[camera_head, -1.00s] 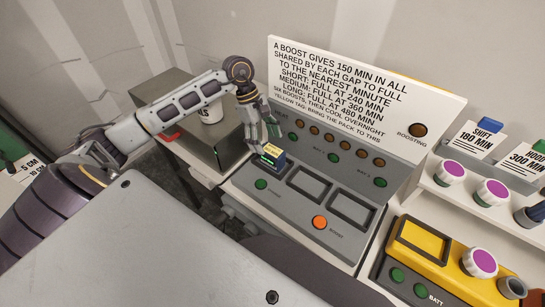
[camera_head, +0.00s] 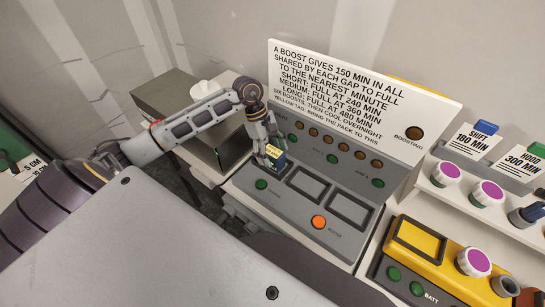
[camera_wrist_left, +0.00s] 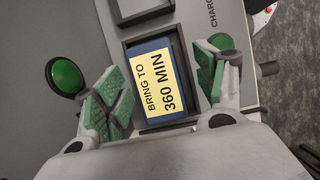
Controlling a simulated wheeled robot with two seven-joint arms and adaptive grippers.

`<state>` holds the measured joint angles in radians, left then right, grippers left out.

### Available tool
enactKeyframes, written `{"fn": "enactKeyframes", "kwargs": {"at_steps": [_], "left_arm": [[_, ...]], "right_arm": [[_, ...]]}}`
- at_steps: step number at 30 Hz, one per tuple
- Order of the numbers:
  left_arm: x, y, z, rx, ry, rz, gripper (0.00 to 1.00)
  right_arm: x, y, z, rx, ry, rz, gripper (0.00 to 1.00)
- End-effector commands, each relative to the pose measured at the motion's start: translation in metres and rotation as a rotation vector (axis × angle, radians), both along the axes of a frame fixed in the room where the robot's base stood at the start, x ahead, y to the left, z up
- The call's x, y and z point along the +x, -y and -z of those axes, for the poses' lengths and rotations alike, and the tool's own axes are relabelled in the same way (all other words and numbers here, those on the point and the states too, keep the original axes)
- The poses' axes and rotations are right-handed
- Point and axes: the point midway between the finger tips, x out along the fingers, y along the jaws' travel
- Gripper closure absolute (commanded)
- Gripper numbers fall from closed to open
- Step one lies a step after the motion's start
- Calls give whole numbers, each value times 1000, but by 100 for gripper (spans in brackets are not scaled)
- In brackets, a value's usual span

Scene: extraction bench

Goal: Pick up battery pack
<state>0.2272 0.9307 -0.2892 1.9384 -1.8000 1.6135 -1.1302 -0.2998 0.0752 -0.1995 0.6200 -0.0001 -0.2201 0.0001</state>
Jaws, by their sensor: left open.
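The battery pack (camera_head: 276,161) is a small dark blue block with a yellow label, seated in the leftmost bay of the grey charger (camera_head: 300,215). In the left wrist view the battery pack (camera_wrist_left: 162,85) shows its label "BRING TO 360 MIN" and sits inside a dark frame. My left gripper (camera_head: 268,154) is over the pack in the head view. In the left wrist view my left gripper's (camera_wrist_left: 160,92) green-padded fingers are open on either side of the pack, with gaps visible. My right gripper is not in view.
Two empty bays (camera_head: 308,185) lie right of the pack. A green button (camera_head: 261,184) and an orange button (camera_head: 319,221) sit in front. A sign (camera_head: 360,95) stands behind. A yellow unit (camera_head: 420,240) and purple-topped knobs (camera_head: 487,193) are at the right.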

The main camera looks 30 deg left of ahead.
Motion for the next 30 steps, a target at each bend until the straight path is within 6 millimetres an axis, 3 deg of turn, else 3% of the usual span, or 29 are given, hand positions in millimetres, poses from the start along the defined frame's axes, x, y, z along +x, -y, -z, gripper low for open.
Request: {"fn": "enactKeyframes", "kwargs": {"at_steps": [14,30], "left_arm": [[0,0,1,1,0,0,29],[0,0,1,1,0,0,98]], "right_arm": [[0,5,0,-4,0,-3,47],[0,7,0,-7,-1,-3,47]]}}
